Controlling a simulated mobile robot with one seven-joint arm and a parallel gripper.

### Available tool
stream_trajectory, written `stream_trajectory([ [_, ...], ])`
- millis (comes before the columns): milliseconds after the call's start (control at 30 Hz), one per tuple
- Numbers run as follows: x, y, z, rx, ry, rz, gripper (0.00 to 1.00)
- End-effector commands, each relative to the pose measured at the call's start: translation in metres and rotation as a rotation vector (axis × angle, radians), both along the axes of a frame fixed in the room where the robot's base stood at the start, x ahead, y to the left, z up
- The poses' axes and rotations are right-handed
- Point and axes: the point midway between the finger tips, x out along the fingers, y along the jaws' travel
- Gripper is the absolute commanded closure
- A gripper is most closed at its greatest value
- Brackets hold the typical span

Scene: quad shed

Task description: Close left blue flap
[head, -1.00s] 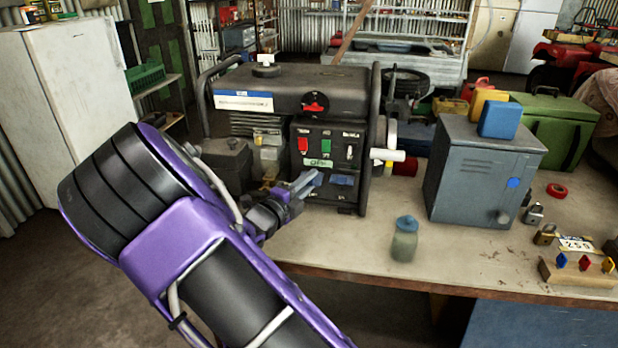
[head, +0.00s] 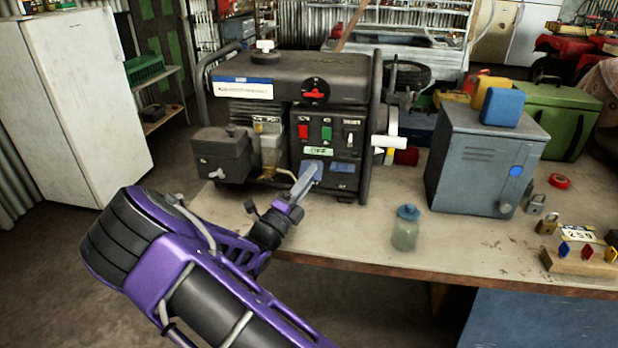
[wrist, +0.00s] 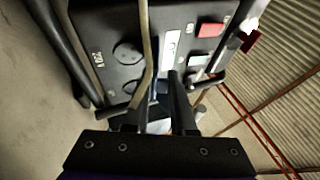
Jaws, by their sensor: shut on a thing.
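The left blue flap (head: 314,167) is low on the black front panel of the generator (head: 325,140). The right blue flap (head: 343,169) lies flat on the panel beside it. My gripper (head: 304,181) reaches up to the left flap from the front left, and its jaws are shut on it. The fingers cover part of that flap, so its exact angle is hard to tell. In the wrist view, my gripper's two fingers (wrist: 170,105) point at the panel, and the flap between them is mostly hidden.
A blue-lidded jar (head: 405,230) stands on the bench (head: 340,235) to the right. A grey-blue locker (head: 480,165) is beyond it. A dark box (head: 222,155) stands left of the panel. A thin tube (wrist: 147,60) crosses the wrist view. The bench in front of the panel is clear.

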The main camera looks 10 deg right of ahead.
Motion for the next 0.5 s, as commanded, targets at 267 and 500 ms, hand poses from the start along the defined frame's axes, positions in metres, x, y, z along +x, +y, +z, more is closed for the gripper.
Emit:
stream_trajectory([
  [267,0.0004,0.0005,0.0041,-0.004,-0.008,0.000,0.64],
  [500,0.0000,0.0001,0.0021,-0.002,-0.004,0.000,0.51],
])
